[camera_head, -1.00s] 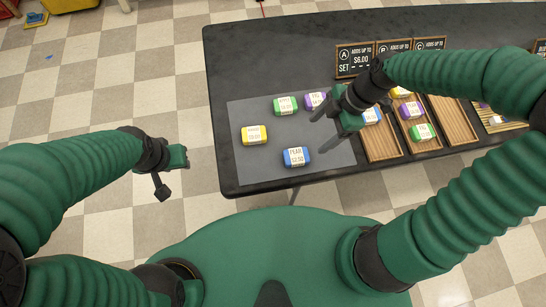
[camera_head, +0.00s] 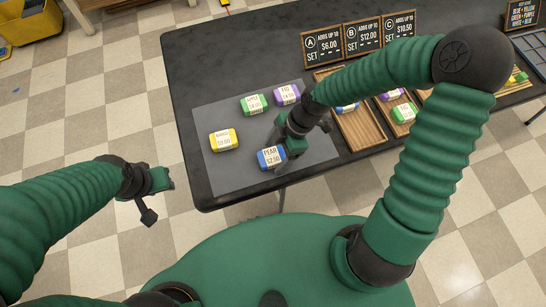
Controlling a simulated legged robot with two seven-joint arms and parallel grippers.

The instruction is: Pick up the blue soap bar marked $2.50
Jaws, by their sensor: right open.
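The blue soap bar (camera_head: 269,158) with a white label reading PEAR $2.50 lies near the front of the grey mat (camera_head: 222,171) on the black table. My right gripper (camera_head: 281,154) is open, over the right end of that bar, and hides part of it. I cannot tell whether the fingers touch it. My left gripper (camera_head: 156,192) hangs in front of the table's left edge, away from the soaps; its jaw opening is not clear.
A yellow bar (camera_head: 223,140), a green bar (camera_head: 253,104) and a purple bar (camera_head: 287,95) lie on the mat. Wooden trays (camera_head: 362,130) holding more soaps stand to the right, with black price signs (camera_head: 322,44) behind. The table's back left is clear.

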